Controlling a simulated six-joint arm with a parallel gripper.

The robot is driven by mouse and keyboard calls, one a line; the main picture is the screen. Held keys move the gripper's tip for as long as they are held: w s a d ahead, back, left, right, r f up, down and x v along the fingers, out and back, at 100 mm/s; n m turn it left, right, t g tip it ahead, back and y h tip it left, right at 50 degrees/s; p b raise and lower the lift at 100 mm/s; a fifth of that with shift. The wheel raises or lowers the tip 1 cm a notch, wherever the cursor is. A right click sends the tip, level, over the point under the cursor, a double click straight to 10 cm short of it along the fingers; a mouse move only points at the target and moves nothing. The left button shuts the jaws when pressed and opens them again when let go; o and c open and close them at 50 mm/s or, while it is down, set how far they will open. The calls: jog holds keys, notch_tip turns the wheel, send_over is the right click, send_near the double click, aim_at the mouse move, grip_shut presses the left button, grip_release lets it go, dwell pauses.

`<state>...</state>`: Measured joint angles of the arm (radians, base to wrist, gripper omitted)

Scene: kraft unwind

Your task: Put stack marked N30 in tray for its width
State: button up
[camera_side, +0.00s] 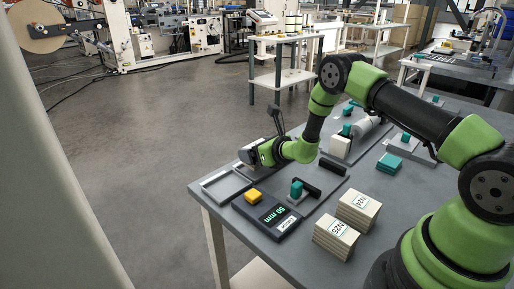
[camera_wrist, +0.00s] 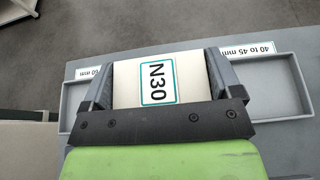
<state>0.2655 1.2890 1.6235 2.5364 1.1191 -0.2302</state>
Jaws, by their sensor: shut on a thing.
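The stack marked N30 (camera_wrist: 185,84) is pale, with a teal-bordered label. In the wrist view it sits between the two fingers of my gripper (camera_wrist: 160,82), which is shut on it. A grey tray labelled 40 to 45 mm (camera_wrist: 283,98) shows to the right of the stack. Part of another tray (camera_wrist: 73,100) shows at the left; its label is partly hidden and ends in 60 mm. In the side view my gripper (camera_side: 252,153) is at the table's far-left edge, by the shallow trays (camera_side: 224,187). I cannot tell how high the stack is above them.
Teal pieces (camera_side: 389,163) and other fixtures lie further back.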

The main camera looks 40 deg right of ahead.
jog(key=shift+f, duration=1.15)
dwell(0.9)
jog(key=o, duration=0.8)
jog(key=shift+r, duration=4)
